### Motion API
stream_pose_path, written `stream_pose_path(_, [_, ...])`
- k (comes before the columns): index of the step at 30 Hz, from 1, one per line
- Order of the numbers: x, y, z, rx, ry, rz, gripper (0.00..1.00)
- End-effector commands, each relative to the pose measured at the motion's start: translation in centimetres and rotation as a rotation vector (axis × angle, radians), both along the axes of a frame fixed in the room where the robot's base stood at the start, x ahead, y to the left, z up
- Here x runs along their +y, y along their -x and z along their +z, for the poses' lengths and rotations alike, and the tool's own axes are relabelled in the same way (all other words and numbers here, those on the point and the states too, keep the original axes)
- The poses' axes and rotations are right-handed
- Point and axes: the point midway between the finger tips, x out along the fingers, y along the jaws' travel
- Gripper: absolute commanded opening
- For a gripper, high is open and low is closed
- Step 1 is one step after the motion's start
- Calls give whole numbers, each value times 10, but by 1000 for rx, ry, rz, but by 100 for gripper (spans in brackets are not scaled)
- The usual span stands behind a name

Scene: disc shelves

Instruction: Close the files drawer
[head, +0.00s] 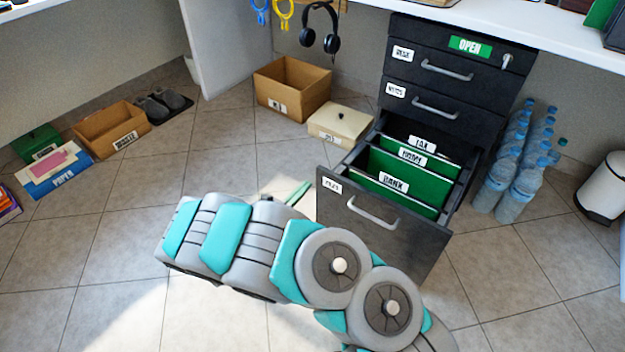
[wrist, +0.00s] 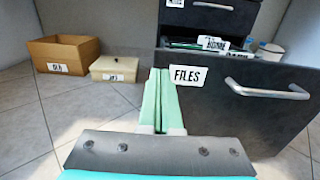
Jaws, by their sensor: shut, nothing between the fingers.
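The files drawer (head: 362,228) is the bottom drawer of a dark cabinet (head: 447,85). It is pulled well out, with green hanging folders (head: 411,165) inside. Its front carries a FILES label (wrist: 188,76) at the upper left and a grey bar handle (wrist: 268,90). My gripper (wrist: 158,80) is shut and empty. In the wrist view its pale green fingers point at the left edge of the drawer front, beside the label. I cannot tell whether they touch it. In the head view the fingertips (head: 298,193) show just left of the drawer front, and my arm hides the floor before it.
An open cardboard box (head: 292,88) and a lidded cream box (head: 340,122) stand left of the cabinet. Water bottles (head: 510,170) stand close on its right, with a white bin (head: 606,188) beyond.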

Motion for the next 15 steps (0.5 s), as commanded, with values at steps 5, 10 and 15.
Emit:
stream_pose_path(5, [-18,-23,-1,0,-1,-3,0])
stream_pose_path(10, [-25,-35,0,-1,-2,-1,0])
stream_pose_path(15, [-28,-38,0,-1,-2,-1,0])
